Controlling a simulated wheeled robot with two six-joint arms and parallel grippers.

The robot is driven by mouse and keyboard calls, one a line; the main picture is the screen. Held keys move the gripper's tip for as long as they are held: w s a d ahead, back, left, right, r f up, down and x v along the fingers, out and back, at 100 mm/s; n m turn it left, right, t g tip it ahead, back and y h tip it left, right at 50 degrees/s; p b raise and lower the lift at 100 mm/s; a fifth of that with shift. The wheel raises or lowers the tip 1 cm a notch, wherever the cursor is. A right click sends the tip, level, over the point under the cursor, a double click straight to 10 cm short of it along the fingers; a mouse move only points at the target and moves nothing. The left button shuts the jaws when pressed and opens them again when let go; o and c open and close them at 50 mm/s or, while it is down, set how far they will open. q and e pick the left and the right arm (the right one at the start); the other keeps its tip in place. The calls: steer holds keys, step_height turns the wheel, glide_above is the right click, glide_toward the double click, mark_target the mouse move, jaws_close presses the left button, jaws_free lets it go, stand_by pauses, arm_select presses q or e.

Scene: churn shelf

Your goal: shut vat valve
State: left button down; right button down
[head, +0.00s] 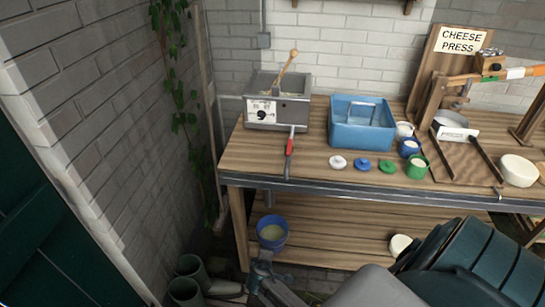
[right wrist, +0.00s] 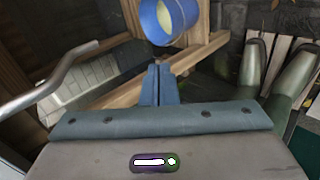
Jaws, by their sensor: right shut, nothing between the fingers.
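The steel vat (head: 277,104) stands at the left end of the bench, with a dial on its front and a wooden-handled tool in it. A slim red-handled piece (head: 289,146) lies at the vat's front right, over the bench edge; I cannot tell whether it is the valve lever. My right gripper (head: 263,257) is low, close to the bucket. In the right wrist view its fingers (right wrist: 157,72) are shut and empty, just short of the bucket (right wrist: 148,22). My left gripper is out of view.
The bench (head: 310,165) carries a blue tub (head: 361,127), coloured lids, small pots and a cheese press (head: 440,90). Its lower shelf (head: 330,240) is mostly bare. Green boots (head: 190,280) stand on the floor at left. A bent metal bar (right wrist: 70,65) crosses the wrist view at left.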

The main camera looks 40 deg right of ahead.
steer(key=w+d+r+h, duration=0.1)
steer(key=w+r+h, duration=0.1)
steer(key=r, duration=0.6)
steer(key=w+d+r+t+h, duration=0.1)
steer(key=w+r+h, duration=0.1)
steer(key=w+r, duration=0.3)
steer(key=w+d+r+t+h+b, duration=0.1)
steer(key=w+r+h, duration=0.1)
steer(key=r, duration=0.9)
steer(key=shift+w+d+r+m, duration=0.2)
steer(key=shift+w, duration=0.2)
steer(key=shift+w+d+r+m, duration=0.15)
steer(key=shift+w+r+m, duration=0.05)
steer(key=shift+w, duration=0.2)
step_height(320, 180, up, 8)
steer(key=m+h, duration=0.1)
steer(key=h, duration=0.1)
steer(key=shift+d+h, duration=0.4)
steer(key=shift+r, duration=0.1)
